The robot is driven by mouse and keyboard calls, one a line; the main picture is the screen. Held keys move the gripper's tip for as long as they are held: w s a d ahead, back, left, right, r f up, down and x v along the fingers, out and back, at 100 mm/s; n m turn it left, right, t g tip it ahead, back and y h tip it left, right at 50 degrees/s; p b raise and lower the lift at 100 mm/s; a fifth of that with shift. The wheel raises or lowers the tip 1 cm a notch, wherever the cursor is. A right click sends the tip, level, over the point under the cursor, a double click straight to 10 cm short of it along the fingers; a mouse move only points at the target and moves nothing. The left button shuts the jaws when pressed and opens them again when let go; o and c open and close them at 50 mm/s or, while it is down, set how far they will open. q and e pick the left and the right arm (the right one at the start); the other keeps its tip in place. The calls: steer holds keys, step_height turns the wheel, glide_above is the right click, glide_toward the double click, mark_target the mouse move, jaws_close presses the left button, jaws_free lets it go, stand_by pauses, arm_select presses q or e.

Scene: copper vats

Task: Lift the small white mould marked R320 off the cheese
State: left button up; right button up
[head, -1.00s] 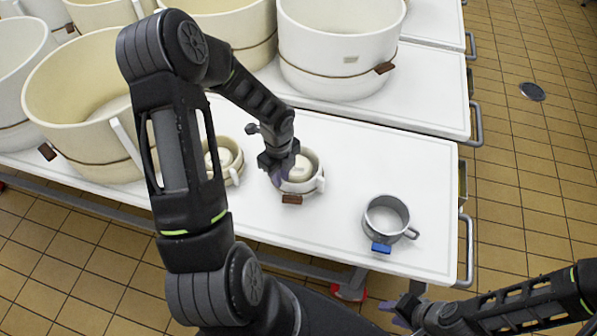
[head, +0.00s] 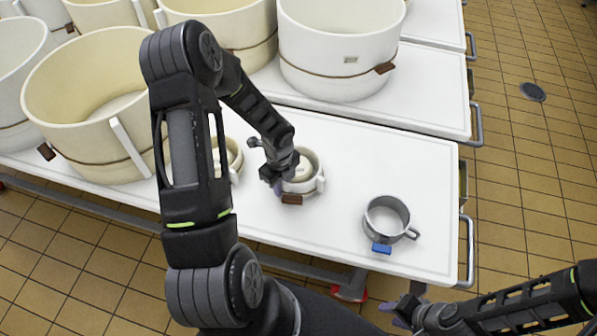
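A small white mould (head: 316,187) with a brown tag (head: 292,199) stands on the white table, with pale cheese (head: 304,170) inside it. A second small mould (head: 237,165) stands to its left, partly hidden behind my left arm. No R320 mark is readable on either. My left gripper (head: 278,182) is at the left rim of the mould with the brown tag and covers part of it. I cannot tell whether the fingers touch or hold the rim. My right gripper (head: 399,311) is low at the picture's bottom, away from the table top; its opening is unclear.
A grey metal pot (head: 388,218) with a handle and blue tag (head: 381,248) stands near the right end of the table (head: 430,185). Large cream moulds (head: 340,50) stand behind and to the left (head: 75,150). The table is clear between the tagged mould and pot.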

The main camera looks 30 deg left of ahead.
arm_select(q)
steer(key=shift+c, duration=0.4)
jaws_close()
stand_by(1.0)
